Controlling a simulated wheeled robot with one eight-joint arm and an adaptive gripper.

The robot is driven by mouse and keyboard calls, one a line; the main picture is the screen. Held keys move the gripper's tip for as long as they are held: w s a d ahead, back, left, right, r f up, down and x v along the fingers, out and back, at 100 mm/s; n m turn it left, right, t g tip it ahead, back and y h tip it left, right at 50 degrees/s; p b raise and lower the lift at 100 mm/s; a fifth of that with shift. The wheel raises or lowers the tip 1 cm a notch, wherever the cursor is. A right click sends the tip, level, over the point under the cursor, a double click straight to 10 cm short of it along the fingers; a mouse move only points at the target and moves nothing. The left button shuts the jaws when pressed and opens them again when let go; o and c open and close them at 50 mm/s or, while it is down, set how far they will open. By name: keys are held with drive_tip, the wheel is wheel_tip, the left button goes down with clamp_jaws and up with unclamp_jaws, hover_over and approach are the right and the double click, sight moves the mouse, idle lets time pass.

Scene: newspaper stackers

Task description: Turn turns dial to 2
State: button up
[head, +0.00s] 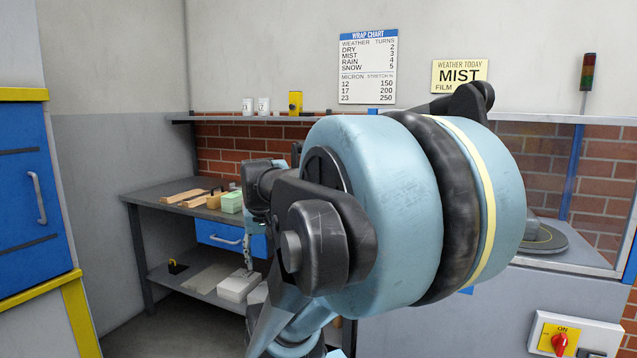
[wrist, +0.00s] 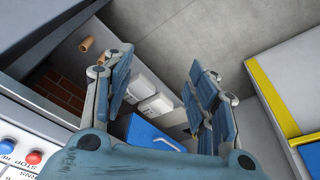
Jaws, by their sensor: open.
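The turns dial itself does not show in either view. At the lower left of the wrist view, a white control panel (wrist: 12,142) carries a red button (wrist: 34,157) marked STOP and a blue button (wrist: 7,146). Partial lettering, apparently "TURNS", shows at the panel's lower edge, cut off by the frame. My gripper (wrist: 160,60) is open, its two blue-grey fingers spread with nothing between them. It points down past the panel, which lies to its left, apart from it. In the head view, my arm covers the middle and hides whatever is behind it.
A red rotary switch (head: 559,342) marked ON is at lower right. A wrap chart (head: 367,67) and a MIST sign (head: 460,77) hang on the wall. A workbench (head: 150,192) with blocks stands behind left; a blue cabinet (head: 25,190) is at far left. Floor between them is clear.

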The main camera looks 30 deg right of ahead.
drive_tip(key=w+d+r+m+h, duration=0.1)
drive_tip(key=w+d+r+m, duration=0.2)
drive_tip(key=w+d+r, duration=0.45)
drive_tip(key=w+d+r+m, duration=0.2)
drive_tip(key=w+d+r, duration=0.2)
drive_tip(key=w+r, duration=0.55)
drive_tip(key=w+d+r+m+h, duration=0.1)
drive_tip(key=w+d+r+m, duration=0.2)
drive_tip(key=w+d+r, duration=0.35)
drive_tip(key=w+d+r+m+h, duration=0.1)
drive_tip(key=w+d+r+m, duration=0.15)
drive_tip(key=w+d, duration=0.7)
drive_tip(key=shift+n, duration=0.25)
drive_tip(key=x, duration=0.5)
drive_tip(key=s+d+x, duration=0.1)
drive_tip(key=x, duration=0.4)
drive_tip(key=s+x, duration=0.1)
drive_tip(key=x, duration=0.5)
drive_tip(key=shift+d, duration=0.15)
drive_tip(key=c, duration=1.1)
